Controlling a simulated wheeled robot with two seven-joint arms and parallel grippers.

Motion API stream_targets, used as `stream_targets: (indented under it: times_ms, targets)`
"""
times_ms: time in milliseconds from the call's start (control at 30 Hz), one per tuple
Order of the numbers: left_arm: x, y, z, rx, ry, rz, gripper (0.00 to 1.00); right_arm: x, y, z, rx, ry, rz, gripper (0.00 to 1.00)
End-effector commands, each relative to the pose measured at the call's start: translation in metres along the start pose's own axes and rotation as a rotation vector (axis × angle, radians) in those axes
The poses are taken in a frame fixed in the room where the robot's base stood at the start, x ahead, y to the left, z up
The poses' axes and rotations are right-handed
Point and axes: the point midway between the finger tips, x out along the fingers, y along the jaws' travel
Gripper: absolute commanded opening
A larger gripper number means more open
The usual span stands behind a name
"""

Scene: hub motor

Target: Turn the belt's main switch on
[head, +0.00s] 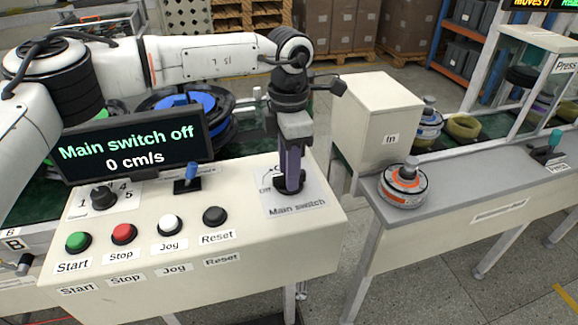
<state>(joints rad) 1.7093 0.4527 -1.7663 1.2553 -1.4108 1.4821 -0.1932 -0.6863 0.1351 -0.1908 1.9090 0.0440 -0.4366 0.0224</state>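The main switch (277,183) is a dark rotary knob on a pale plate labelled "Main switch" at the right end of the cream control panel (310,235). My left gripper (289,184) points straight down over it. Its fingertips are at the knob and hide much of it. The fingers overlap from this side, so I cannot tell whether they grip the knob or stand open around it. The display (135,143) reads "Main switch off" and "0 cm/s". My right gripper is not in view.
The panel also holds a dial (103,197), a blue-tipped lever (191,175), and Start (78,242), Stop (123,234), Jog (170,225) and Reset (214,216) buttons. A cream box labelled "In" (378,115) and an orange-and-white hub motor (403,184) stand to the right.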

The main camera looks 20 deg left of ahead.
Motion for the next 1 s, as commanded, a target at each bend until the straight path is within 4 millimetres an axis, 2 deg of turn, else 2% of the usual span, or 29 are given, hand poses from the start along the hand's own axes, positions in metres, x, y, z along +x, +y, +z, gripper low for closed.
stream_targets:
  times_ms: [133,333,667,1000]
  targets:
    - [0.0001,0.0000,-0.0001,0.000,0.000,0.000,0.33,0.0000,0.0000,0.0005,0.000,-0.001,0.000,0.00]
    - [-0.0001,-0.0001,-0.0001,0.000,0.000,-0.001,0.00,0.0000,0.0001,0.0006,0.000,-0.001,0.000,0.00]
    - [0.0000,-0.0004,0.0000,0.029,0.000,-0.002,0.00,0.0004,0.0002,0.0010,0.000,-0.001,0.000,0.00]
    - [0.0005,-0.0004,0.0003,0.235,0.000,-0.003,0.00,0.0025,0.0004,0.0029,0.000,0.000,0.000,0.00]
